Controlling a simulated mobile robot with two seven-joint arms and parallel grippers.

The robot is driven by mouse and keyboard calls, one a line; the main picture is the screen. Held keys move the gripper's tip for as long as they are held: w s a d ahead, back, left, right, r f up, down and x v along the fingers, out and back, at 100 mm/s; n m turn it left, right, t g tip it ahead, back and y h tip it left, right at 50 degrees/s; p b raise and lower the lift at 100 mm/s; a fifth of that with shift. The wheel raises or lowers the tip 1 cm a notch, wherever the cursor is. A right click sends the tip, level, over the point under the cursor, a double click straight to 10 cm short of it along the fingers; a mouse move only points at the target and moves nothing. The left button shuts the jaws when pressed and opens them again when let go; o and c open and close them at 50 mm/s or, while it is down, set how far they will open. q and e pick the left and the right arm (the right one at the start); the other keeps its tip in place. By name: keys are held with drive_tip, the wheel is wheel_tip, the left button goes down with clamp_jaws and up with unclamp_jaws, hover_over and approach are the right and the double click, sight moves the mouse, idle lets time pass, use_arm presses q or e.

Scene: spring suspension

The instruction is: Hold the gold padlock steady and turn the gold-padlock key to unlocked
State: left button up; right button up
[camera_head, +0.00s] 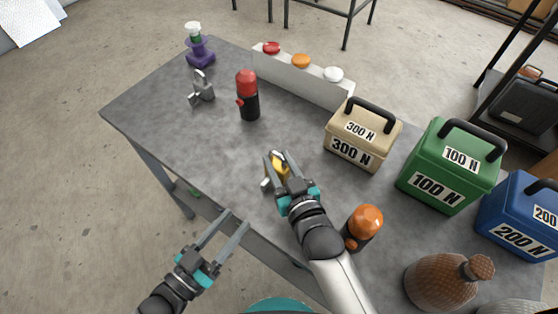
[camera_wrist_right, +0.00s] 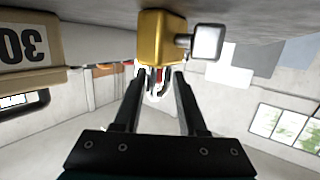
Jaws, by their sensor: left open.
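The gold padlock (camera_head: 279,174) is on the table near its front edge. Its gold body (camera_wrist_right: 162,38) shows at the top of the right wrist view, with the table above it in the picture. A silver key (camera_head: 266,184) sticks out of its side; the key's square head (camera_wrist_right: 207,41) shows there too. My right gripper (camera_head: 277,155) is at the padlock, its fingers apart and their tips (camera_wrist_right: 160,76) beside the shackle. I cannot tell whether they press on it. My left gripper (camera_head: 235,219) is open and empty, off the table's front edge.
A red-topped black cylinder (camera_head: 248,95) and a grey padlock (camera_head: 202,88) stand further back. A beige 300 N weight (camera_head: 362,137) and an orange-topped cylinder (camera_head: 363,227) are to the right. A button panel (camera_head: 300,80) lies along the back edge. The table left of the gold padlock is clear.

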clamp_jaws()
idle(0.9)
